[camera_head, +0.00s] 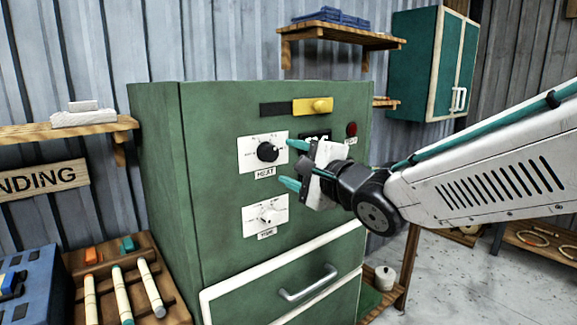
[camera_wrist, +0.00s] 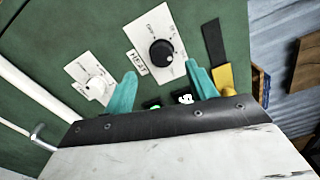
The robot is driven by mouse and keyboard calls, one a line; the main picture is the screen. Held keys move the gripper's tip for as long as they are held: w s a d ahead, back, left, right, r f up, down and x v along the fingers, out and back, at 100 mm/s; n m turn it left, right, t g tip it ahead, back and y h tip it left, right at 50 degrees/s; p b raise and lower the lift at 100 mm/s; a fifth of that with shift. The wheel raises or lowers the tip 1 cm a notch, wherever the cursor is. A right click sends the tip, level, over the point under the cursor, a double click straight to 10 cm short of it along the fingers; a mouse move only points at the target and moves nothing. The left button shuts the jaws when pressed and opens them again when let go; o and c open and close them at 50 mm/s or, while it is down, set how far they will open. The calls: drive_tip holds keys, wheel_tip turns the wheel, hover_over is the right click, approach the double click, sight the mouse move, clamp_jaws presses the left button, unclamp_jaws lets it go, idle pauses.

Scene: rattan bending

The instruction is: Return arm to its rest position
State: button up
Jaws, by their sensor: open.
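My gripper (camera_head: 293,165) is open and empty in front of the green cabinet (camera_head: 160,150), near its upper panel. Its two teal fingers are apart, and in the wrist view my gripper (camera_wrist: 162,90) has the black heat knob (camera_wrist: 161,53) showing beyond and between the fingertips. The heat knob (camera_head: 267,152) sits on a white plate left of the fingers in the head view. Whether a fingertip touches the panel I cannot tell. My arm reaches in from the right. A small dark display beside the knob is partly hidden by my gripper.
Below are a white time knob (camera_head: 268,215) and a drawer with a metal handle (camera_head: 308,283). A yellow slider (camera_head: 313,106) and a red light (camera_head: 351,129) are on the panel. A teal wall cabinet (camera_head: 425,60) hangs at the right. A wooden rack (camera_head: 170,296) of rods stands lower left.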

drive_tip(key=s+d+f+n+g+h, duration=0.3)
drive_tip(key=d+f+n+h, duration=0.1)
drive_tip(key=d+f, duration=0.25)
drive_tip(key=s+d+f+n+g+h, duration=0.25)
drive_tip(key=d+f+n+h, duration=0.2)
drive_tip(key=f, duration=0.25)
drive_tip(key=s+d+n+g, duration=0.2)
drive_tip(key=s+d+g, duration=0.2)
drive_tip(key=s, duration=0.7)
drive_tip(key=s+d+f+n+g+h, duration=0.1)
drive_tip(key=s+d+n+g, duration=0.2)
drive_tip(key=s, duration=0.9)
drive_tip(key=d+g, duration=0.1)
drive_tip(key=d, duration=0.2)
drive_tip(key=shift+d, duration=0.3)
drive_tip(key=shift+n+h, duration=0.25)
